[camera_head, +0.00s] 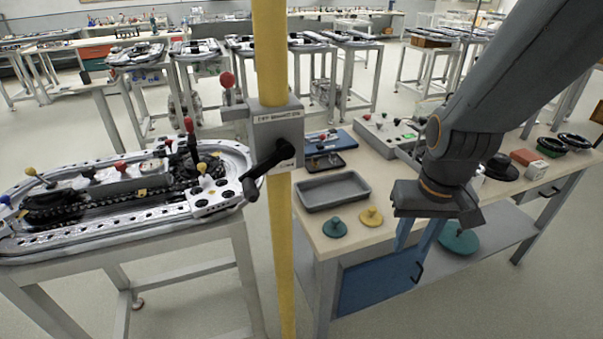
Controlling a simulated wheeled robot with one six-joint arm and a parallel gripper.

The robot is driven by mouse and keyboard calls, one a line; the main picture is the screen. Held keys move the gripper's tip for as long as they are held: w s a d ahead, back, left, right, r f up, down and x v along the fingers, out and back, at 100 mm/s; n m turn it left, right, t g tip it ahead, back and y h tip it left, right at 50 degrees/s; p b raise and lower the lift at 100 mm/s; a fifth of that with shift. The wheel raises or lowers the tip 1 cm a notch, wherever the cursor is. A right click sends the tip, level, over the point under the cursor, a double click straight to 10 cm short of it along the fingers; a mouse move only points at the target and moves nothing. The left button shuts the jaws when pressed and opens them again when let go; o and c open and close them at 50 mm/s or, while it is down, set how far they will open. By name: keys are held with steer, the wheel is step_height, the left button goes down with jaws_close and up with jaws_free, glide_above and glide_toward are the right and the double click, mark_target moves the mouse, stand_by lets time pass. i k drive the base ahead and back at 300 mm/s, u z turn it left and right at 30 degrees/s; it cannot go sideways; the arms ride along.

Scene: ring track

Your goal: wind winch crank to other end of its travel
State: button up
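A grey box (277,135) with a printed label is fixed to a yellow post (272,60) in the middle of the view. A black crank (268,168) sits on its front, its arm pointing down and left to a dark handle at the lower left. I take this as the winch crank; the label is too small to read surely. A red-knobbed lever (228,86) stands at the box's left side. My gripper (417,240) hangs fingers down, right of the post and lower than the crank. Its blue fingers are apart with nothing between them, so it is open, well clear of the crank.
An oval track table (140,235) with levers and a chain stands left. On the right, a bench holds a grey tray (333,191), a teal knob (334,228), a yellow knob (371,216) and a control panel (385,133). Open floor lies at the front right.

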mark_target(285, 151)
steer(key=z, duration=0.1)
steer(key=k, duration=1)
steer(key=u, duration=0.85)
